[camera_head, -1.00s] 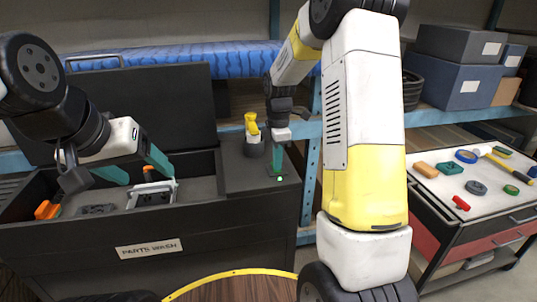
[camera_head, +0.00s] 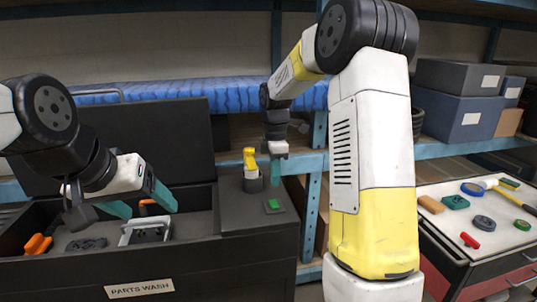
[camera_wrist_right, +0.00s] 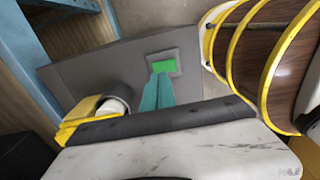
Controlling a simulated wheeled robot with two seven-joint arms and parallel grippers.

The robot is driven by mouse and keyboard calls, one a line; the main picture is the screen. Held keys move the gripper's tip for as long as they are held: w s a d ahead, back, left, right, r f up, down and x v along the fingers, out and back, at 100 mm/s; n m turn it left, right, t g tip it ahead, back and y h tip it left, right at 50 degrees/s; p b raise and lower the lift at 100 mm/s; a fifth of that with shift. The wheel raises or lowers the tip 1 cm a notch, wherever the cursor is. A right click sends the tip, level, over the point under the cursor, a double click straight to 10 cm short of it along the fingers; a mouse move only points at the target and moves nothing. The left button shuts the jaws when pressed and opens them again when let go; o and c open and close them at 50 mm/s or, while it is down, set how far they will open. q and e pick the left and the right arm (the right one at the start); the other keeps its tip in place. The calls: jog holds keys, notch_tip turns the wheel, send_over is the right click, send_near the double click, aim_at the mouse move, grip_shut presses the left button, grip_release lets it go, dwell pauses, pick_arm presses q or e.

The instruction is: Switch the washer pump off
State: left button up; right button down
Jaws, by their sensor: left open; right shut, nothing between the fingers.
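The parts washer (camera_head: 245,254) is a dark bin labelled PARTS WASH with its lid raised. Its switch (camera_head: 273,205), with a bright green face, is on the flat deck at the bin's right end. The switch also shows in the right wrist view (camera_wrist_right: 163,66), in a grey frame. I cannot tell which way it is set. My right gripper (camera_head: 275,181) is shut and empty, pointing down just above and behind the switch; its teal tips look apart from it.
A yellow-topped bottle in a dark holder (camera_head: 250,172) stands on the deck, left of my right gripper. Orange (camera_head: 38,244) and dark parts lie in the basin. A cart with small tools (camera_head: 480,215) stands at right; shelves with boxes (camera_head: 460,100) are behind.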

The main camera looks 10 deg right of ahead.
notch_tip(320, 180, up, 8)
jog(key=shift+w+a, duration=0.25)
jog(key=shift+w, duration=0.2)
jog(key=s+r+m+t, duration=0.1)
jog(key=s+r+m, duration=0.15)
jog(key=s, duration=0.25)
jog(key=s+r+m+t+y, duration=0.1)
jog(key=s+r+m, duration=0.1)
jog(key=s+m, duration=0.25)
jog(key=s+r+m+t, duration=0.1)
jog(key=s+r+m, duration=0.1)
jog(key=s, duration=0.3)
jog(key=s+f+m+t+y, duration=0.1)
jog(key=s+f+m+t, duration=0.2)
jog(key=s+m, duration=0.5)
jog(key=s, duration=0.4)
jog(key=shift+a+m, duration=0.15)
jog(key=shift+m, duration=0.25)
